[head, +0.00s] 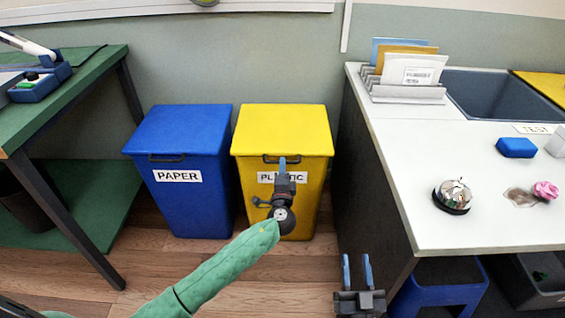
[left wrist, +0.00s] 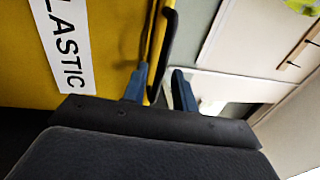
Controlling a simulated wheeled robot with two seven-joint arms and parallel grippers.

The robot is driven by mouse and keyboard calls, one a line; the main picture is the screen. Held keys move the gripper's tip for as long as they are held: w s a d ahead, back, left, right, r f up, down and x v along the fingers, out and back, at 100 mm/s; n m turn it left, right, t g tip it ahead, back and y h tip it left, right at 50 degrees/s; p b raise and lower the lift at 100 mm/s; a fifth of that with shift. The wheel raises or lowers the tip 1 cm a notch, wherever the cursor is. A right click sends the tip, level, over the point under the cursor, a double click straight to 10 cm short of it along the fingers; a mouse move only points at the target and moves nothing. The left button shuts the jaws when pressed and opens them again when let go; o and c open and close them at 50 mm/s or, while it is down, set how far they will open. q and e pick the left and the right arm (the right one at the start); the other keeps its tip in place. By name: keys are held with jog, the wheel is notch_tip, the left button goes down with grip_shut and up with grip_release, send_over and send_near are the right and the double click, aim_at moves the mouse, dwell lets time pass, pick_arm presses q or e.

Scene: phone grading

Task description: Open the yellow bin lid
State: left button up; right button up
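The yellow bin (head: 305,205) stands on the floor with its yellow lid (head: 285,127) shut. A white PLASTIC label (head: 265,178) is on its front, and a dark handle (head: 281,159) is at the lid's front edge. My left gripper (head: 283,162) is in front of the bin, just below the handle, and hides part of the label. In the left wrist view its blue fingers (left wrist: 160,88) are apart, with the dark handle (left wrist: 168,45) at the gap between them; I cannot tell whether they touch it. My right gripper (head: 357,268) is open and empty beside the white counter.
A blue PAPER bin (head: 190,210) stands directly left of the yellow bin. A white-topped counter (head: 410,160) is on the right, with a blue stool (head: 440,290) below it. A green table (head: 85,85) is on the left. Wooden floor (head: 85,275) is clear in front.

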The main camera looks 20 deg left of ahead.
pick_arm(q)
jog(key=shift+x, duration=1.45)
grip_shut()
